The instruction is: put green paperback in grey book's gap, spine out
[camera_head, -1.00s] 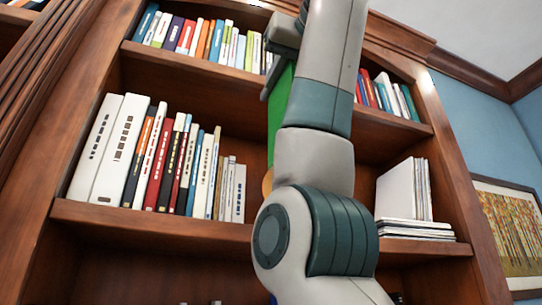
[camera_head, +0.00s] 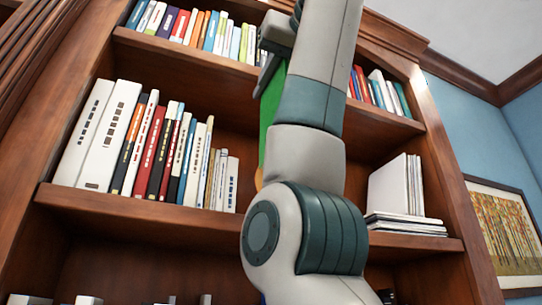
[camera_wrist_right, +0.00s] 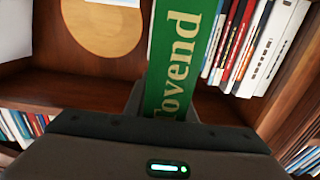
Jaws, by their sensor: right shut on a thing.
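The green paperback (camera_head: 271,112) hangs below my right gripper (camera_head: 272,48) in the head view, in front of the bookcase's middle bay. My arm hides part of it. In the right wrist view the green paperback (camera_wrist_right: 185,55) shows a face with large pale lettering, and my right gripper is shut on it. A row of books (camera_head: 150,145) stands on the middle shelf, left of the paperback. I cannot pick out the grey book or its gap for sure; my arm covers part of the shelves. My left gripper is not in view.
The middle shelf (camera_head: 130,209) has bare room right of the row, partly behind my arm. White books (camera_head: 395,188) stand on a flat stack (camera_head: 405,224) at its right. The top shelf (camera_head: 180,50) holds more books. A round tan object (camera_wrist_right: 102,25) shows in the wrist view.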

